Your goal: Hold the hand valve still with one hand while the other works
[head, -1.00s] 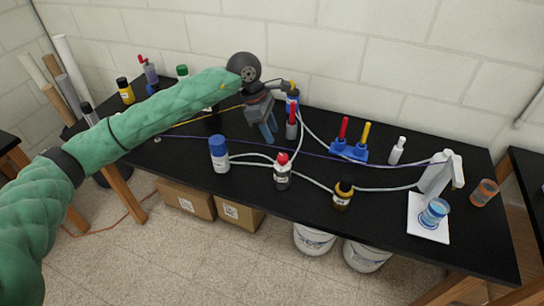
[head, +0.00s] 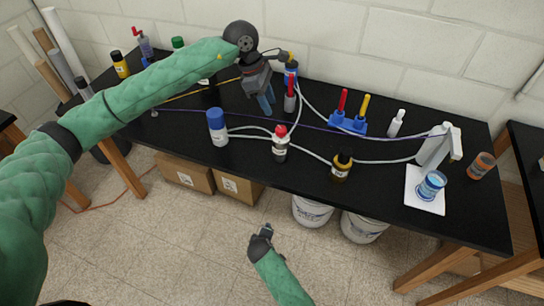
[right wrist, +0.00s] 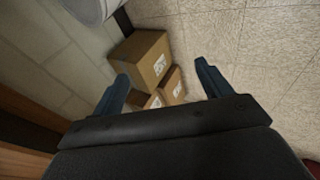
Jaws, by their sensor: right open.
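A blue fitting with a red and a yellow upright handle (head: 348,124) stands on the black bench, right of centre. A smaller blue piece with a yellow top (head: 291,74) stands near the wall, with pale tubing by it. I cannot tell which of them is the hand valve. My left gripper (head: 266,104) points down over the bench, left of both and apart from them. Its fingers look close together, but their gap is unclear. My right gripper (head: 262,231) is low in front of the bench, over the floor. In the right wrist view it (right wrist: 162,70) is open and empty.
Pale tubes cross the bench among a blue-capped bottle (head: 217,127), a red-capped bottle (head: 281,143) and a dark yellow-labelled bottle (head: 341,167). A beaker (head: 432,185) stands on a white plate at right. Cardboard boxes (head: 237,188) and white buckets (head: 311,211) are under the bench.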

